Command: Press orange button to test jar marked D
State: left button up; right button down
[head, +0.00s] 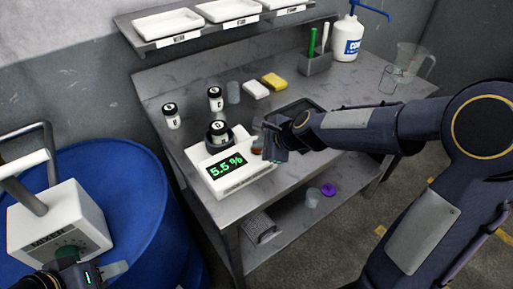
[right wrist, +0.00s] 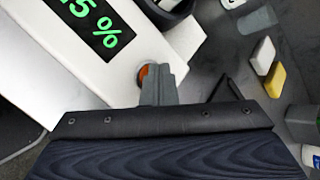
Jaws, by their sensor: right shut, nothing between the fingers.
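The white tester (head: 247,181) stands on the metal bench and its display reads 5.5 % in green. A black-lidded jar (head: 219,131) sits upright in the tester's dark holder; its letter is too small to read. The orange button (right wrist: 143,75) shows on the tester's face in the right wrist view, partly hidden by my fingertips. In the head view it is a small orange patch (head: 257,149). My right gripper (right wrist: 157,83) is shut and empty, its tips at the button; contact cannot be told. My left gripper (head: 93,264) looks open, near the mixer at lower left.
Two more black-lidded jars (head: 172,116) (head: 215,99) stand behind the tester, beside a clear glass (head: 233,92). White and yellow sponges (head: 273,81) lie further right. The mixer (head: 60,225) rests on a blue drum (head: 130,200). A shelf with trays (head: 170,25) hangs behind.

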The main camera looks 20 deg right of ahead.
aim_at(260, 151)
jog(key=shift+r+p, duration=0.6)
jog(key=shift+r, duration=0.1)
notch_tip(260, 151, up, 5)
jog(key=p, duration=0.5)
jog(key=shift+r, duration=0.1)
dwell(0.4)
jog(key=s+d+r+n, duration=0.2)
jog(key=s+r+n, duration=0.4)
jog(key=s+n, duration=0.45)
jog(key=s+d+f+n+g+h, duration=0.1)
jog(key=s+n, duration=0.7)
jog(key=s, duration=0.8)
jog(key=shift+s+d+f+g, duration=0.25)
jog(key=shift+d+f+g, duration=0.45)
jog(key=shift+d, duration=0.35)
